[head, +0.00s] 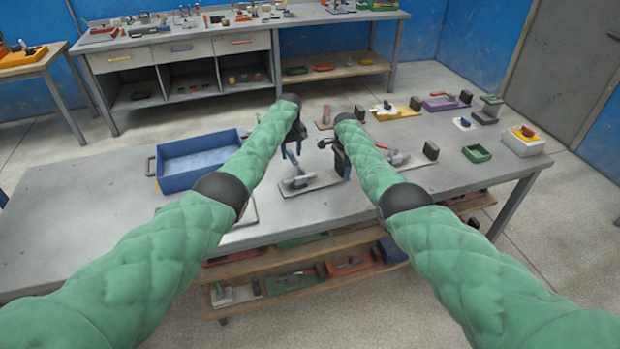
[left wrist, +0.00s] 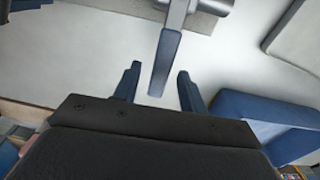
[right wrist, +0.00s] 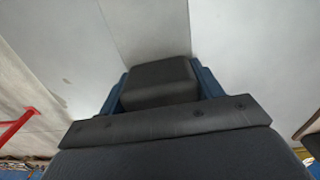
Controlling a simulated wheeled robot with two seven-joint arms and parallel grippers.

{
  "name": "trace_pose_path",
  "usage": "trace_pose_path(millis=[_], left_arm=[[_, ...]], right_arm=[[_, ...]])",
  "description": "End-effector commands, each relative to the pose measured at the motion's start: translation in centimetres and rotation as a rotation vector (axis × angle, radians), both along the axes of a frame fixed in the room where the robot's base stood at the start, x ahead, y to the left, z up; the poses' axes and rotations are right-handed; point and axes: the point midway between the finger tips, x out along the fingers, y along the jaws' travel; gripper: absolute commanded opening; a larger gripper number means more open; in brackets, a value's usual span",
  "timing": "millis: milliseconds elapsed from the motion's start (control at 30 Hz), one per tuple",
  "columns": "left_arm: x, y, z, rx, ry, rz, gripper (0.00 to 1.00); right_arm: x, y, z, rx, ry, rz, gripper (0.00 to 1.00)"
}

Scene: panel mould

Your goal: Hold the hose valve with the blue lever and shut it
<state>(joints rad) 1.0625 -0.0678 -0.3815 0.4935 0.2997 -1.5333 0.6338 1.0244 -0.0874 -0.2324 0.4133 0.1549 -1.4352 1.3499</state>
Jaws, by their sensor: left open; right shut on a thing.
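The hose valve (head: 299,182) is a grey fitting on a pale board (head: 318,184) near the middle of the table. Its blue lever (left wrist: 166,62) points toward my left gripper in the left wrist view. My left gripper (head: 292,147) is open above the valve; its fingers (left wrist: 157,84) stand either side of the lever's end, with gaps visible. My right gripper (head: 338,148) is shut on a dark block (right wrist: 160,82) at the board's right end. The block also shows in the head view (head: 342,164). My grippers partly hide the valve in the head view.
A blue tray (head: 158,184) stands to the left. Another board with a red-handled fitting (head: 396,157) and a black block (head: 431,150) lies close to the right. More fixtures and a green tray (head: 477,153) stand farther right. The table's left front is clear.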

Motion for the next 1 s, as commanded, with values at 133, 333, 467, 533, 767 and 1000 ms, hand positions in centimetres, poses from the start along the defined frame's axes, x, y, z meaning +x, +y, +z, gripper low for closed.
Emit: trace_pose_path(millis=[133,333,467,533,767,1000], left_arm=[[0.1,0.0,1.1,0.000,-0.002,0.000,0.42],[0.1,0.0,4.6,0.000,-0.004,-0.001,0.42],[0.1,0.0,7.2,-0.001,-0.003,-0.001,0.42],[0.1,0.0,8.4,-0.001,-0.002,-0.001,0.42],[0.1,0.0,11.2,-0.001,-0.001,-0.001,0.42],[0.1,0.0,11.9,0.000,0.000,0.000,0.42]], right_arm=[[0.0,0.0,0.0,0.000,0.000,0.000,0.29],[0.0,0.0,0.0,0.000,0.000,-0.001,0.29],[0.0,0.0,0.0,0.000,0.000,-0.001,0.29],[0.0,-0.1,0.0,0.000,0.000,-0.001,0.29],[0.0,-0.1,0.0,0.000,0.000,-0.001,0.29],[0.0,-0.1,0.0,0.000,0.000,-0.001,0.29]])
